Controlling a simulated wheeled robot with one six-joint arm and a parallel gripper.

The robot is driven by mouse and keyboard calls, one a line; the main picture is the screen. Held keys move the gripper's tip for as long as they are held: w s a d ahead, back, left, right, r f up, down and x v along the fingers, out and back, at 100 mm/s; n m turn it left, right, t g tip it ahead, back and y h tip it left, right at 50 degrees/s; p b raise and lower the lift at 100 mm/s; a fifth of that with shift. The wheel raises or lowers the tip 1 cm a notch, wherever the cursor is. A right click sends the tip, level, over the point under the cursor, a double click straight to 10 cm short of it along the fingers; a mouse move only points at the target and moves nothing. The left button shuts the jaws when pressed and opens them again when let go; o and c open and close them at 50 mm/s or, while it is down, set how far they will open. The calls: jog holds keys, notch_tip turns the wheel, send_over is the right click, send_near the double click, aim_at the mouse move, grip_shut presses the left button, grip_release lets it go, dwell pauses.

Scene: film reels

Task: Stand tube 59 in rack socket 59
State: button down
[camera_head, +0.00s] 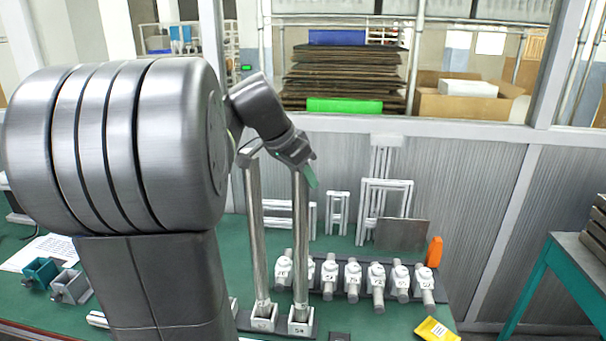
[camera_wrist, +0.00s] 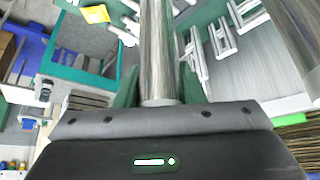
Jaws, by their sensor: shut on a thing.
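My gripper (camera_head: 306,172) is at the top of a tall metal tube (camera_head: 300,235), taken as tube 59, and is shut on it. In the wrist view the tube (camera_wrist: 157,50) runs between the green-edged fingers. The tube looks upright. Its lower end appears to be in the white socket block (camera_head: 300,328), whose small label seems to read 59; I cannot tell how deep it sits. A second tall tube (camera_head: 254,230) stands just left in its own white socket block (camera_head: 263,324). No number on the held tube is readable.
Several white labelled clamps with short cylinders (camera_head: 352,275) stand in a row to the right. Behind them are white frames (camera_head: 385,200), a grey plate (camera_head: 402,235) and an orange object (camera_head: 434,252). A yellow packet (camera_head: 436,330) lies at front right. Green tabletop shows between.

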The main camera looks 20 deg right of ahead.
jog(key=shift+f, duration=0.35)
jog(key=c, duration=1.2)
grip_release()
jog(key=p+v, duration=0.5)
jog(key=v, duration=0.6)
jog(key=s+b+x, duration=0.1)
jog(key=b+x, duration=0.3)
jog(key=x, duration=0.4)
jog(key=shift+w+f, duration=0.2)
jog(key=shift+w, duration=0.3)
